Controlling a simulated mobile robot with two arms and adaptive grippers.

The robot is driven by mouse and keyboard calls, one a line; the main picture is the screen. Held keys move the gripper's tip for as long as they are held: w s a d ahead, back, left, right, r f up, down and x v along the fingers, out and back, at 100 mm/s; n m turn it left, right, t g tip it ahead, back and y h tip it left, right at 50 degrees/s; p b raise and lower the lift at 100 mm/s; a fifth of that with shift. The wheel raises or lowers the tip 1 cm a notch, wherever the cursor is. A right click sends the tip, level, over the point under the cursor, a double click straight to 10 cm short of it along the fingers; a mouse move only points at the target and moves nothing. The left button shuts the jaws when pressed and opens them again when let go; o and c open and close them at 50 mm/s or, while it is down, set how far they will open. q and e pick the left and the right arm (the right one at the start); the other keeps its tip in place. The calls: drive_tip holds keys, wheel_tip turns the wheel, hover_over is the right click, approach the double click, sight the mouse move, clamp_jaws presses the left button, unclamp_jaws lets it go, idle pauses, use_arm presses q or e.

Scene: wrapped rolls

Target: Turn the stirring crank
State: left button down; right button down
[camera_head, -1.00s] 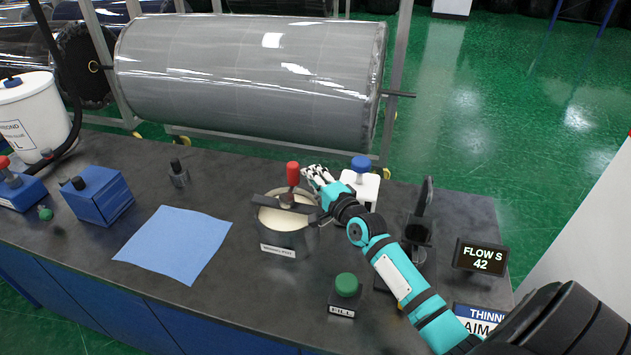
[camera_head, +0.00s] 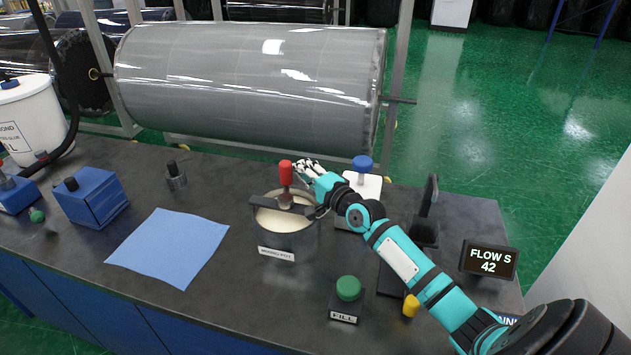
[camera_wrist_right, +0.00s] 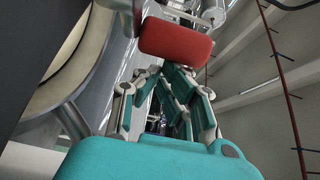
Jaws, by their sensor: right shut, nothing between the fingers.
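The mixing pot (camera_head: 289,243) stands on the dark bench with cream-coloured content inside. A dark bar crosses its top, and the stirring crank's red handle (camera_head: 285,174) stands upright above it. In the wrist view the red handle (camera_wrist_right: 176,42) lies across the picture just beyond my right fingers. My right gripper (camera_head: 303,166) is shut and empty, right beside the handle on its right side; I cannot tell whether it touches. My left gripper is not in view.
A blue cloth (camera_head: 170,247) lies left of the pot. A green fill button (camera_head: 348,288) stands in front, and a white device with a blue knob (camera_head: 362,163) stands behind my right arm. A flow display (camera_head: 489,260) is at the right. A large wrapped roll (camera_head: 250,85) is behind the bench.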

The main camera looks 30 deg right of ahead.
drive_tip(key=shift+w+a, duration=0.2)
drive_tip(key=shift+w, duration=0.1)
idle(1.4)
